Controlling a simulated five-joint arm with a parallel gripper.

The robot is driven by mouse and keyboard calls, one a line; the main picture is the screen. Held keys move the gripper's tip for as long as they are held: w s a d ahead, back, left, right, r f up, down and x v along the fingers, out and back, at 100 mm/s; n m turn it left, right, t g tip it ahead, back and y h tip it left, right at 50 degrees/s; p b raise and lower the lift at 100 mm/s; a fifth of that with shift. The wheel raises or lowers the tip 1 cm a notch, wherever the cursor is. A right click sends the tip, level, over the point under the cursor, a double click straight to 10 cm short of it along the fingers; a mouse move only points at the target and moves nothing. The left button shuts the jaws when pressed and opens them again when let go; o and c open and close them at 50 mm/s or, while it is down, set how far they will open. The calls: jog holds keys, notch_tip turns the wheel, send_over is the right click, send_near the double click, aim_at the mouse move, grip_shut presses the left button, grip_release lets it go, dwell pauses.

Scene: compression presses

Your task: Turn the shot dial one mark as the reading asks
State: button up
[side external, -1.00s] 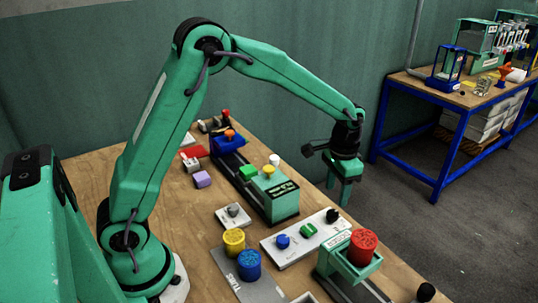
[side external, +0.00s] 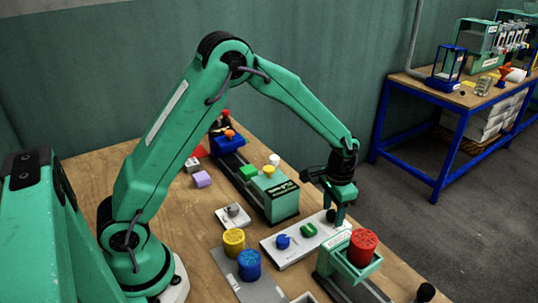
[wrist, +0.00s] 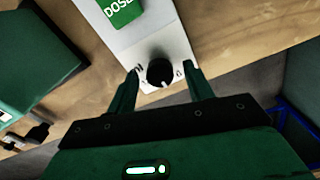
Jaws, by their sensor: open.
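A white panel (side external: 277,252) on the bench carries a blue knob (side external: 283,242), a green knob (side external: 308,230) and a black dial (side external: 331,216). In the wrist view the black dial (wrist: 159,72) has a white pointer line toward the bottom of the picture, with small marks around it. The green part (wrist: 124,12) there reads "DOSE". My gripper (side external: 338,215) is low over the panel's far right end. In the wrist view its open fingers (wrist: 163,80) stand on either side of the black dial, with visible gaps. I cannot read which knob is labelled shot.
A green press with a red cap (side external: 363,247) stands close right of the panel. A green machine with a dark display (side external: 283,188) stands behind; its text is unreadable. Yellow (side external: 234,242) and blue (side external: 249,265) cylinders sit in front. The bench edge is just beyond the dial.

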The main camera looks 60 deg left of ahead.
jog(key=c, duration=1)
jog(key=shift+n, duration=2.9)
jog(key=o, duration=1)
jog(key=shift+r, duration=0.15)
